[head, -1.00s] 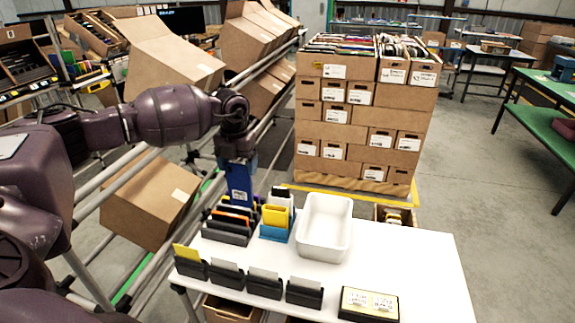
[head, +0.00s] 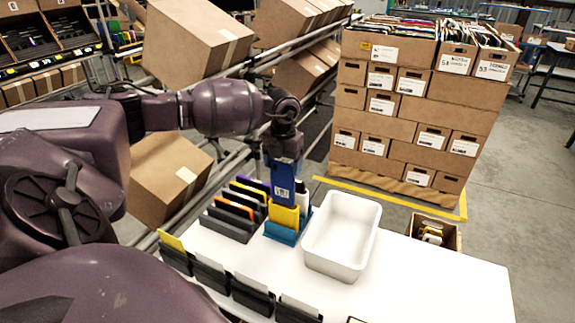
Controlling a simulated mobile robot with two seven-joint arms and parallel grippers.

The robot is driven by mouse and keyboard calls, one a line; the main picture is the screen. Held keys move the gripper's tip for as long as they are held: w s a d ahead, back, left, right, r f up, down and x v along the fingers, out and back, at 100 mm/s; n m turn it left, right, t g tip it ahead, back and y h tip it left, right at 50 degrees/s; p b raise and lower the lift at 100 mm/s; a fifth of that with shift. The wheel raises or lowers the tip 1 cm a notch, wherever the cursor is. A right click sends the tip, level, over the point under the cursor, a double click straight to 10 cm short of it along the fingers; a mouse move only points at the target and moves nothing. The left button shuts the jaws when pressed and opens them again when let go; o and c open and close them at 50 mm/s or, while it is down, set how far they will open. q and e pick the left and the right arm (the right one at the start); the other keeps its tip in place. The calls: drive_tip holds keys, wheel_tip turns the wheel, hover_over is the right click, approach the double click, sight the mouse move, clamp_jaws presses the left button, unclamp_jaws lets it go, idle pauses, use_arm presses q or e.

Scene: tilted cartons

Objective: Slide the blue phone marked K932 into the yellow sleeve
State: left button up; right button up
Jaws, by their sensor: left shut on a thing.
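A blue phone (head: 283,187) with a small white label hangs upright in my left gripper (head: 282,160), which is shut on its top end. The label is too small to read. A yellow sleeve (head: 285,217) stands in a blue holder (head: 281,236) on the white table. The phone's lower end is at the sleeve's top edge in the picture; I cannot tell whether it is inside, above or behind it. A second yellow piece (head: 171,242) stands in a black holder at the table's left end. My right gripper is not in view.
A rack of dark and orange slots (head: 231,215) stands just left of the blue holder. A white empty tray (head: 342,235) stands close on its right. Several black holders (head: 252,297) line the front of the white table (head: 440,285), whose right part is clear.

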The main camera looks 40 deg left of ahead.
sight(284, 197)
use_arm(q)
drive_tip(key=shift+s+f, duration=0.1)
drive_tip(key=shift+f, duration=0.4)
drive_tip(key=shift+f+b, duration=0.55)
drive_tip(key=shift+f, duration=0.15)
drive_tip(key=shift+f+b, duration=0.35)
drive_tip(key=shift+f, duration=0.6)
drive_tip(key=shift+f+b, duration=0.5)
drive_tip(key=shift+f, duration=0.9)
drive_tip(key=shift+f+b, duration=0.5)
drive_tip(key=shift+f, duration=0.9)
drive_tip(key=shift+f+b, duration=0.3)
drive_tip(key=shift+f, duration=0.5)
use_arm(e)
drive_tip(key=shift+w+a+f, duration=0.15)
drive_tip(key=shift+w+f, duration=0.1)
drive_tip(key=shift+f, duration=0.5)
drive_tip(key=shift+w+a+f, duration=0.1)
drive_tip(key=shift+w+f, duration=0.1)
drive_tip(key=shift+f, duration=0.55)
use_arm(q)
drive_tip(key=shift+f, duration=0.35)
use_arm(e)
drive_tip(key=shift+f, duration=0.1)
